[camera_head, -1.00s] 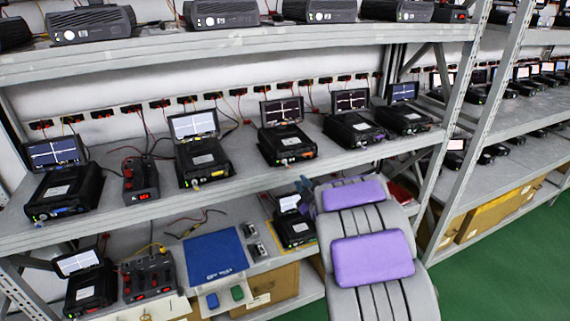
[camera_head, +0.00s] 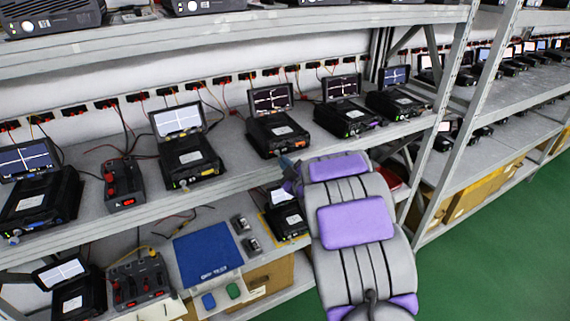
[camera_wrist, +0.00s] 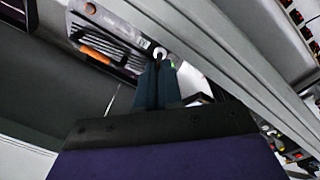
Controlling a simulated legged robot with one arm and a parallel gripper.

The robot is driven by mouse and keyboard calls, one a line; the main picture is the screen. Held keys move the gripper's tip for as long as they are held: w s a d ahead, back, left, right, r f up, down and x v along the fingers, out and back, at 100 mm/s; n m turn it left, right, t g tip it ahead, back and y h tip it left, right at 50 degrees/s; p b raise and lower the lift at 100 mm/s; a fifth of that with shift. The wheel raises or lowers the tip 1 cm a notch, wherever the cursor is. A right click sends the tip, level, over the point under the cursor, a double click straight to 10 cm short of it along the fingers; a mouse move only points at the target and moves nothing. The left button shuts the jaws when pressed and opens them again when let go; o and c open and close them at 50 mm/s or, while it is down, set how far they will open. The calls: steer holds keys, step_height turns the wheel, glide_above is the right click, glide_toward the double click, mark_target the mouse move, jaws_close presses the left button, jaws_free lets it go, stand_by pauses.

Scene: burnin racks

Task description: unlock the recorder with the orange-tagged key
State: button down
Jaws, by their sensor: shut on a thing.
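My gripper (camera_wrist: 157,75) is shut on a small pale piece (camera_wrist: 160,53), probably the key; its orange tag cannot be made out. In the head view my gripper (camera_head: 287,163) is largely hidden by my arm, just below the front of a black recorder (camera_head: 278,135) on the middle shelf. That recorder has a lit screen and small orange marks on its front. In the wrist view a recorder front (camera_wrist: 105,45) with vents and an orange strip lies just beyond the fingertips. I cannot tell whether the held piece touches it.
More recorders stand on both sides, including one with a white screen (camera_head: 187,157). The lower shelf holds a blue mat (camera_head: 207,252), blue (camera_head: 208,300) and green (camera_head: 233,290) tags, and a dark device (camera_head: 290,218) beside my arm.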

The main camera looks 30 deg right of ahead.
steer(key=shift+a, duration=0.25)
steer(key=shift+p, duration=0.3)
steer(key=m+p, duration=0.6)
steer(key=m, duration=0.3)
steer(key=m+p, duration=0.7)
steer(key=m, duration=0.1)
steer(key=shift+d+r+m, duration=0.15)
steer(key=shift+d+m, duration=0.05)
steer(key=shift+m, duration=0.2)
stand_by(0.4)
steer(key=c, duration=1.6)
jaws_free()
steer(key=shift+d, duration=0.15)
steer(key=shift+s, duration=0.1)
